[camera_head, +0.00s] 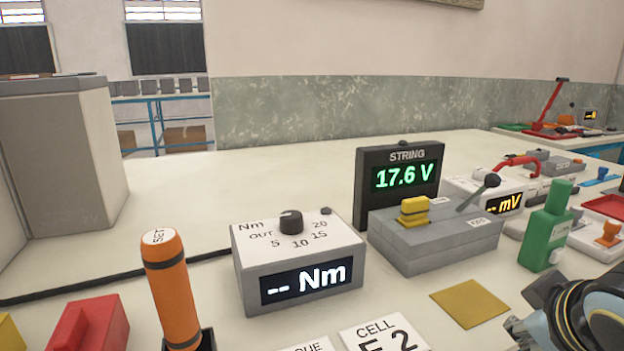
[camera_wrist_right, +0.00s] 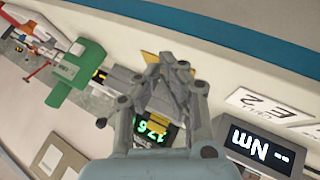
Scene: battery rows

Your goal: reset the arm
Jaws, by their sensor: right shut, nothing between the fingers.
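My right gripper (camera_wrist_right: 166,66) is shut and empty in the right wrist view, its fingers together over the bench. In the head view only part of my right arm shows, cut off at the lower right corner beside the yellow square pad (camera_head: 469,303). The fingertips are not clear there. My left gripper is not in view.
The Nm box (camera_head: 300,260) reads "-- Nm"; the orange-handled tool (camera_head: 170,290) stands left of it. The STRING display (camera_head: 402,180) reads 17.6 V behind a grey switch box (camera_head: 435,240). A green block (camera_head: 547,230) stands near my right arm.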

